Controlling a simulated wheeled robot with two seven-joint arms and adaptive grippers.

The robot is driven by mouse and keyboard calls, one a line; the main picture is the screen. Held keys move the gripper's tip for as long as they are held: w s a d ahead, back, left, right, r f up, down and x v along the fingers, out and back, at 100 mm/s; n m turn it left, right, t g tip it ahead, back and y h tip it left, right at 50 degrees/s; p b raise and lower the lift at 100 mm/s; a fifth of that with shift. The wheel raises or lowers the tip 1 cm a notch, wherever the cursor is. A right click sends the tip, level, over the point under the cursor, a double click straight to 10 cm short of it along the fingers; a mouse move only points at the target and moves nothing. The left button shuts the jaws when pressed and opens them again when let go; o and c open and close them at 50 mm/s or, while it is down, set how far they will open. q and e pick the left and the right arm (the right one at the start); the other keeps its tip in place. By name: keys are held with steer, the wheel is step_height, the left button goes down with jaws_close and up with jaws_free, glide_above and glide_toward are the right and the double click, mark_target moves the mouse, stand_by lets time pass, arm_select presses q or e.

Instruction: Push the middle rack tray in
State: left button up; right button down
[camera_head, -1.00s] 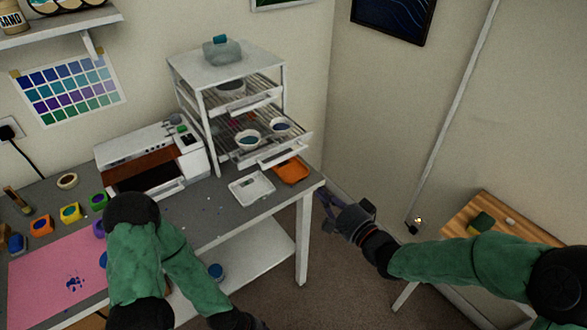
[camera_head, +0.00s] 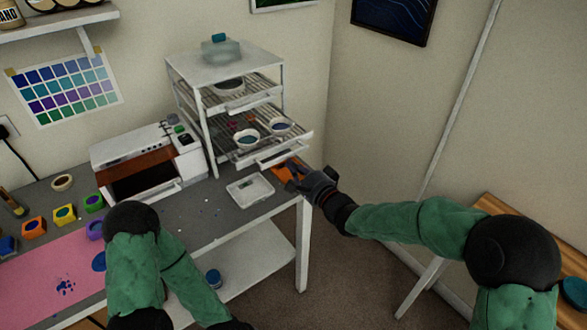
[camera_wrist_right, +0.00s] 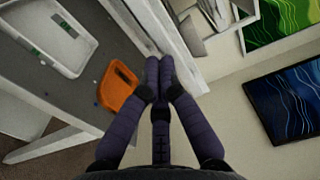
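The white wire rack stands at the back right of the table. Its middle tray (camera_head: 263,141) sticks out toward the front right, past the tray above it. Two small cups, a left cup (camera_head: 246,139) and a right cup (camera_head: 281,126), stand on it. My right gripper (camera_head: 289,181) is low in front of the rack, below the middle tray's front handle, and does not appear to touch it. In the right wrist view its fingertips (camera_wrist_right: 159,70) are together with nothing visible between them. My left arm comes in at the lower left; its gripper is out of frame.
An orange piece (camera_wrist_right: 118,93) lies on the table close to my right gripper, partly hidden by it in the head view. A white tray (camera_head: 250,189) lies beside it. A printer-like machine (camera_head: 148,160) stands left of the rack. A wooden side table (camera_head: 494,204) is at right.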

mark_target(262, 135)
steer(key=shift+w+a, duration=0.1)
stand_by(0.3)
steer(key=p+x, duration=0.1)
steer(key=x, duration=1.5)
steer(key=shift+w+a+p, duration=0.15)
steer(key=shift+w+p, duration=0.05)
steer(key=shift+p, duration=0.1)
steer(key=shift+r, duration=0.2)
